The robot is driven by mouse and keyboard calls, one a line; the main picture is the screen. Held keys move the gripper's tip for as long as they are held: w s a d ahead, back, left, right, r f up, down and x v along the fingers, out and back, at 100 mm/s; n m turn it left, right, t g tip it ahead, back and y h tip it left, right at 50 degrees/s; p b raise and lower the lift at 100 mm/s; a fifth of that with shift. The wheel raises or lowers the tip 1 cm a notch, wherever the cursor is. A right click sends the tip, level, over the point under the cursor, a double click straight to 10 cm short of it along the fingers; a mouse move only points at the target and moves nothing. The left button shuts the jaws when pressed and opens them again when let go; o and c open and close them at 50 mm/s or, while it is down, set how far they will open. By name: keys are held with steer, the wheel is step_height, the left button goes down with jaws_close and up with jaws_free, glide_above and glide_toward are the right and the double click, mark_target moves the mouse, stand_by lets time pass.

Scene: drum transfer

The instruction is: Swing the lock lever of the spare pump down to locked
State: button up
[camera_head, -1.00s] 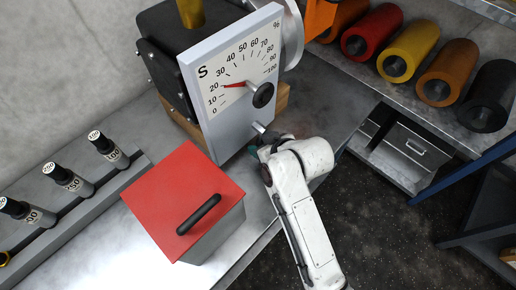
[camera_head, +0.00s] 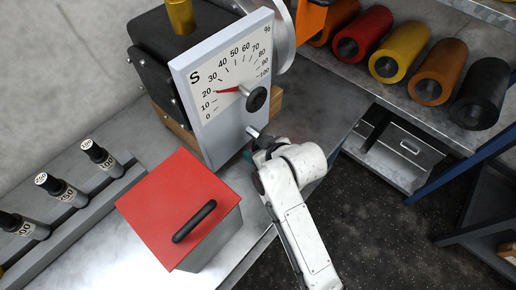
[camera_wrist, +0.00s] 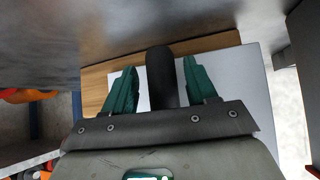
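The spare pump (camera_head: 205,120) has a pale front plate with an "S" dial. Its red pointer (camera_head: 229,90) is near 20. Low on the plate, under the black knob (camera_head: 257,99), a short lock lever (camera_head: 252,131) with a silver stub sticks out toward my gripper. In the wrist view its black grip (camera_wrist: 160,72) stands between the two green fingers of my gripper (camera_wrist: 159,63), with gaps on both sides. My gripper is open around it. In the head view my white wrist mostly hides the fingers.
A grey box with a red lid (camera_head: 165,205) and black handle stands left of my arm. Labelled black cylinders (camera_head: 100,158) stand in a rack at far left. Coloured rolls (camera_head: 400,50) lie on a shelf at upper right. A metal drawer unit (camera_head: 395,150) is below them.

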steer(key=shift+s+r, duration=0.1)
steer(key=v, duration=1)
steer(key=shift+s+d, duration=0.15)
steer(key=shift+r, duration=0.15)
steer(key=s+d+f+m+g+h, duration=0.3)
steer(key=s+d+f, duration=0.3)
steer(key=s+d, duration=0.6)
steer(key=s+d+f+m+g+h, duration=0.2)
steer(key=s+d+f+m, duration=0.3)
steer(key=s+d, duration=0.7)
steer(key=shift+s+d+f+m+g+h, duration=0.4)
steer(key=shift+d+f+h, duration=0.05)
steer(key=shift+f+h, duration=0.05)
stand_by(0.4)
